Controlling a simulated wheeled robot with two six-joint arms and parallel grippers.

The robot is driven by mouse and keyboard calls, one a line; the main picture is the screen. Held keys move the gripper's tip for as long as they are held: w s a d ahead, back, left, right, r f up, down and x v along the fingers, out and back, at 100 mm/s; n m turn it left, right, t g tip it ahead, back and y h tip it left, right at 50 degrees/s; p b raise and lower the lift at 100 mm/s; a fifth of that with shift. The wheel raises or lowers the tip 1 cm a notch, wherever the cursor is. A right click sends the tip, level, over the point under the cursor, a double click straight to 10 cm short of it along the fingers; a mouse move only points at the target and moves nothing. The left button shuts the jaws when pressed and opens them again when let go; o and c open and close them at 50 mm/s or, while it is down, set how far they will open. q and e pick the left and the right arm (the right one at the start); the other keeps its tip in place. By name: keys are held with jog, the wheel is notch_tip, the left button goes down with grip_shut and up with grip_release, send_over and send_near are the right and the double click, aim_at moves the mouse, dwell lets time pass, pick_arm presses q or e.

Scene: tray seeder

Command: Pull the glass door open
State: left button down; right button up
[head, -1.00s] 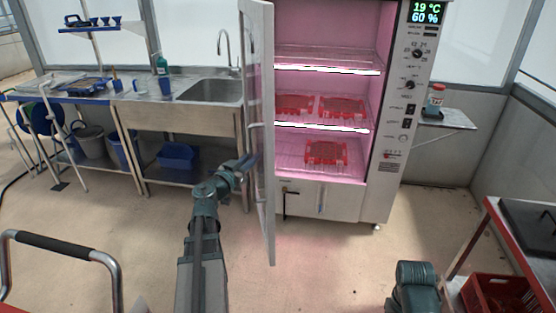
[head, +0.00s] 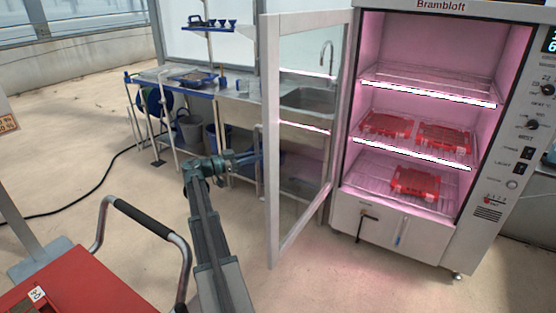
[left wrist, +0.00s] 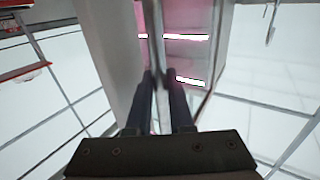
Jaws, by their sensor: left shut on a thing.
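The glass door (head: 272,215), a pale frame around a clear pane, stands swung open from the left side of the lit cabinet (head: 455,65). My left gripper (head: 256,158) is at the outer face of the door, near its free edge, at the handle (head: 258,140). In the left wrist view, the two dark fingers of my left gripper (left wrist: 163,88) are closed around the upright handle bar (left wrist: 155,55). The fingertips partly hide the bar. My right gripper is out of view.
Red trays (head: 415,183) sit on the cabinet's wire shelves. A sink bench (head: 240,105) with a blue-edged table stands behind the door. A red cart (head: 60,290) with a black-gripped rail is at lower left. Floor in front of the cabinet is clear.

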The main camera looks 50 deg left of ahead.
pick_arm(q)
jog(key=shift+s+a, duration=0.1)
jog(key=shift+a, duration=0.7)
jog(key=c, duration=0.8)
grip_release()
jog(key=shift+r, duration=0.1)
